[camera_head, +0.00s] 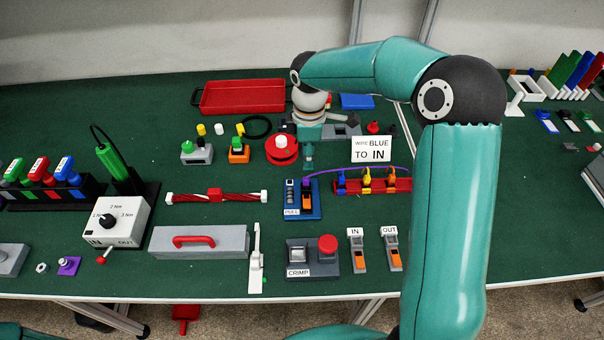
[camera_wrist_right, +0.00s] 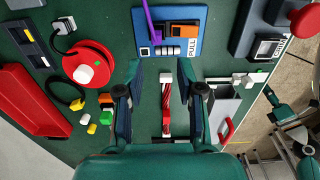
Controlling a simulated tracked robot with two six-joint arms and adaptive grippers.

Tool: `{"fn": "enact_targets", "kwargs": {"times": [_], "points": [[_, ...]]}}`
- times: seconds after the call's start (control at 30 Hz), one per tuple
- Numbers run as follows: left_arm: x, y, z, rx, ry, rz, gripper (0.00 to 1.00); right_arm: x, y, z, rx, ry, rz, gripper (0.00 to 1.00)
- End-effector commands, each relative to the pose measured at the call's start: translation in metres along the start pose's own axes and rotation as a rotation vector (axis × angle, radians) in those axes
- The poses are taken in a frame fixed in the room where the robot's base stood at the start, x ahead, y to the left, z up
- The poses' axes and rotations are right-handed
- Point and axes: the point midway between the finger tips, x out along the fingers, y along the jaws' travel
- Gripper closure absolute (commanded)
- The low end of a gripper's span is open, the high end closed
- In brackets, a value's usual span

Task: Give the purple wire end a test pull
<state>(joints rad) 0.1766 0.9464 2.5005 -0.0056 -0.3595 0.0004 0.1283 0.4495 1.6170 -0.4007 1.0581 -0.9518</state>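A purple wire (camera_head: 345,169) arcs from the rack on the right to the blue PULL block (camera_head: 316,213). One end meets an orange and dark clamp (camera_head: 306,200) on that block. In the right wrist view the purple wire (camera_wrist_right: 149,22) drops to the clamp (camera_wrist_right: 183,32) on the PULL block (camera_wrist_right: 196,14). My right gripper (camera_wrist_right: 160,72) is open and empty, fingers apart, above the table beside the PULL block. In the head view the right gripper (camera_head: 308,157) is just behind the block. What looks like my left gripper (camera_wrist_right: 274,94) shows small beyond the front edge; its fingers are unclear.
A wire rack (camera_head: 385,186) and a WIRE BLUE TO IN sign (camera_head: 371,150) stand right of the block.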

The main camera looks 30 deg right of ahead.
Motion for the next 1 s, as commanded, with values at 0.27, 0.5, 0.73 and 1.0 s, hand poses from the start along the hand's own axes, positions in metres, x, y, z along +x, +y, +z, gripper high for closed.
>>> {"fn": "enact_targets", "kwargs": {"times": [0.27,0.5,0.73,1.0], "points": [[0.028,-0.010,-0.001,0.000,0.002,0.000,0.60,0.039,0.004,-0.001,0.003,-0.003,-0.007,0.62],[0.054,-0.019,-0.001,0.000,0.001,0.000,0.60,0.074,0.004,-0.002,0.001,-0.003,-0.006,0.62],[0.066,-0.024,-0.001,0.000,0.002,0.000,0.60,0.094,0.004,-0.003,0.000,-0.003,-0.007,0.62],[0.067,-0.024,-0.001,0.000,0.002,0.000,0.60,0.098,0.004,-0.004,-0.002,-0.003,-0.005,0.62]]}}
